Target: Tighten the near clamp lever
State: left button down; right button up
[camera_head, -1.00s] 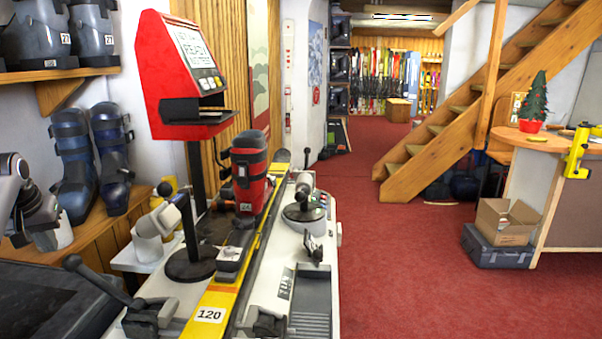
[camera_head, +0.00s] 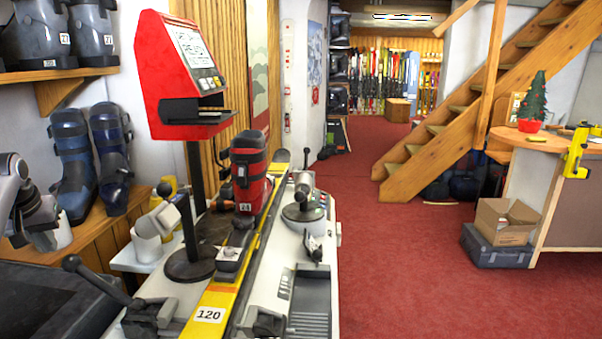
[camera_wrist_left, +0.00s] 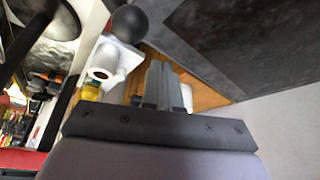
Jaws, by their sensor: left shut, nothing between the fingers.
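The near clamp lever (camera_head: 103,283) is a black bar with a ball knob, at the lower left in the head view. It rises leftward from the dark near clamp (camera_head: 150,316) beside the yellow ski (camera_head: 222,292). Its round black knob also shows at the top of the left wrist view (camera_wrist_left: 130,22). My left gripper (camera_head: 45,241) is at the left edge in the head view, above and left of the knob and apart from it. Its fingers show together and empty in the left wrist view (camera_wrist_left: 161,84). My right gripper is not in view.
A red and black ski boot (camera_head: 250,178) stands on the ski. White cups and a yellow bottle stand left of the bench. A dark surface (camera_head: 45,305) lies below the gripper.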

pick_arm(q)
jog(key=shift+f, duration=0.15)
jog(key=shift+f, duration=2.9)
